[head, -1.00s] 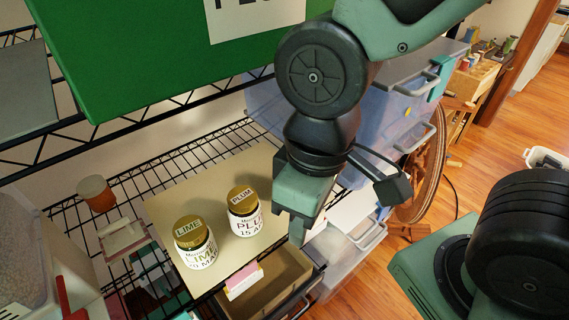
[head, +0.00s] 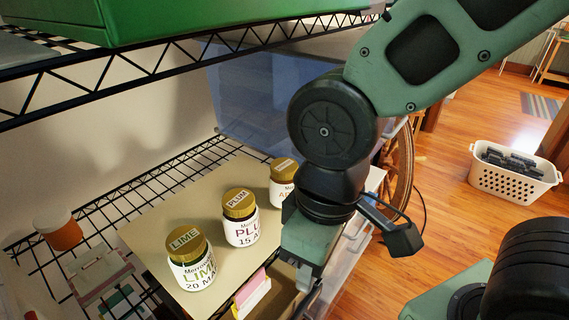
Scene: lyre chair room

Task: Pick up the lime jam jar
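The lime jam jar (head: 192,262) stands upright on a beige board (head: 150,232) on the wire shelf, at the lower left of the head view. It has a gold lid marked LIME and a white label. The plum jar (head: 240,218) stands behind it to the right. A third gold-lidded jar (head: 283,183) stands farther back, partly hidden by my arm. My gripper (head: 305,290) points downward to the right of the jars, clear of the lime jar. Its fingers are mostly out of sight, so its opening does not show.
A green box (head: 150,20) sits on the upper wire shelf (head: 110,85), which overhangs the jars. An orange-brown jar (head: 60,232) and small boxes (head: 100,270) lie to the left. A blue bin (head: 260,100) stands behind. A white basket (head: 512,178) is on the open floor.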

